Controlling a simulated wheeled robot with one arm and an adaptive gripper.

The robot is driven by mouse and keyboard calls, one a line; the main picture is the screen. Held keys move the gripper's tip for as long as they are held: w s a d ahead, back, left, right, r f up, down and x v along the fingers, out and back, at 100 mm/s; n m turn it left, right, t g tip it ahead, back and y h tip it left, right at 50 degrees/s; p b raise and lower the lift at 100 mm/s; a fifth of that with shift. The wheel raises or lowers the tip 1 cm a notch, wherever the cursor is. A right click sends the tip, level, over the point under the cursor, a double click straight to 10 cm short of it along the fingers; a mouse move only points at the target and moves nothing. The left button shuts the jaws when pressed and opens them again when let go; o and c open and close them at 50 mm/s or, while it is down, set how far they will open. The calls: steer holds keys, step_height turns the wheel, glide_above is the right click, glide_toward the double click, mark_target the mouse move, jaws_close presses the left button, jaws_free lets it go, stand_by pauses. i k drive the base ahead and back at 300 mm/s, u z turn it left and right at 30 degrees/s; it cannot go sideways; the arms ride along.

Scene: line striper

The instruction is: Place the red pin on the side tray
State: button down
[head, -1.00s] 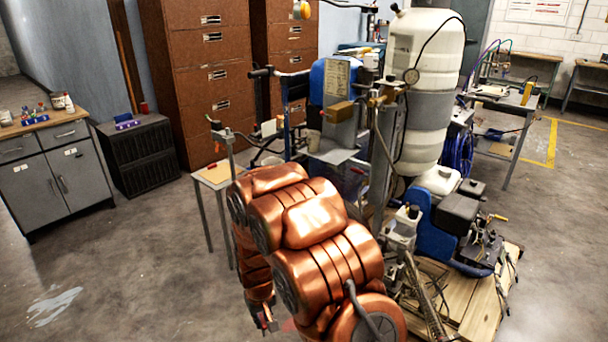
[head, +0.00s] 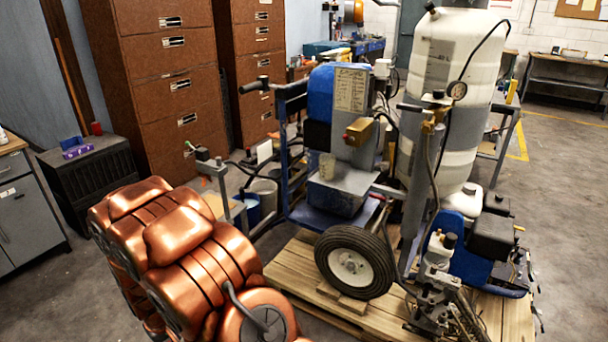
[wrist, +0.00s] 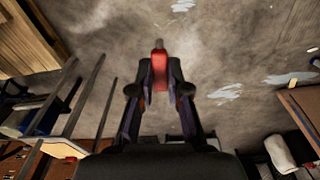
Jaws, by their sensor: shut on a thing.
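In the wrist view my gripper (wrist: 159,85) is shut on the red pin (wrist: 159,62), whose grey tip points up the picture. Below the pin is bare concrete floor. My gripper is hidden behind my copper arm in the head view. The line striper's white tank (head: 445,75) stands upright right of centre in the head view. A flat grey tray-like shelf (head: 345,183) juts from the striper's near side, with a small cup (head: 327,166) by it. I cannot tell for sure whether this shelf is the side tray.
The striper stands on a wooden pallet (head: 300,262), with a black wheel (head: 353,263) at the near side. Buckets (head: 264,193) stand left of it. A dark cabinet (head: 95,180) and brown drawers (head: 175,80) line the left. Open floor shows in the wrist view.

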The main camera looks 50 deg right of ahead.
mark_target(340, 172)
steer(key=z, duration=0.45)
steer(key=i, duration=1.25)
steer(key=z, duration=0.9)
